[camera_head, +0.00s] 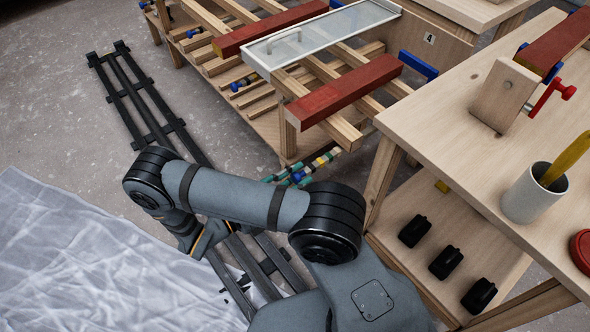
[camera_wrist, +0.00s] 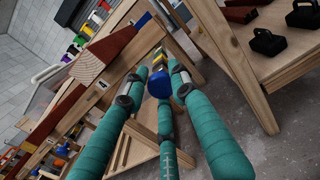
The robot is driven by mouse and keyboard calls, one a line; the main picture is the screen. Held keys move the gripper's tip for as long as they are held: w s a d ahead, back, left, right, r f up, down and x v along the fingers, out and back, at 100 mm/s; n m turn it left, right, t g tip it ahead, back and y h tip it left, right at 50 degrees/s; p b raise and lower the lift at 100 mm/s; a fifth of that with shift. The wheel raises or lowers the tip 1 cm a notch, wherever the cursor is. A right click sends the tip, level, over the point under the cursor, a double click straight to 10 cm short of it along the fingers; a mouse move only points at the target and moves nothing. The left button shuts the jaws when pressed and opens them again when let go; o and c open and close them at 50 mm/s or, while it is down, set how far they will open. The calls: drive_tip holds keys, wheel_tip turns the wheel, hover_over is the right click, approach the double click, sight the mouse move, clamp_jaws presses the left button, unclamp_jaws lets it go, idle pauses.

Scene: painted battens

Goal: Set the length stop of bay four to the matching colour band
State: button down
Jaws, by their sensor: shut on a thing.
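My gripper (camera_wrist: 158,78) has three teal, ribbed fingers. It is shut on a rounded blue piece, the length stop (camera_wrist: 160,87), which sits between the fingertips. A rod with colour bands (camera_wrist: 156,57), yellow among them, runs just beyond the stop. A plate marked 4 (camera_head: 429,39) is on the rack's end board. Which band the stop lines up with cannot be told.
Red battens (camera_head: 345,92) lie across the wooden rack, with a glazed frame (camera_head: 320,36) on top. A workbench (camera_head: 455,110) stands close on the right, holding a white cup (camera_head: 533,196), with black blocks (camera_head: 446,262) on its lower shelf. A pale sheet (camera_head: 80,260) covers floor at left.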

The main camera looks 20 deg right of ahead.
drive_tip(key=shift+r, duration=0.2)
drive_tip(key=c, duration=1.5)
unclamp_jaws()
drive_tip(key=shift+o, duration=0.2)
drive_tip(key=v, duration=1.2)
drive_tip(key=shift+d, duration=0.15)
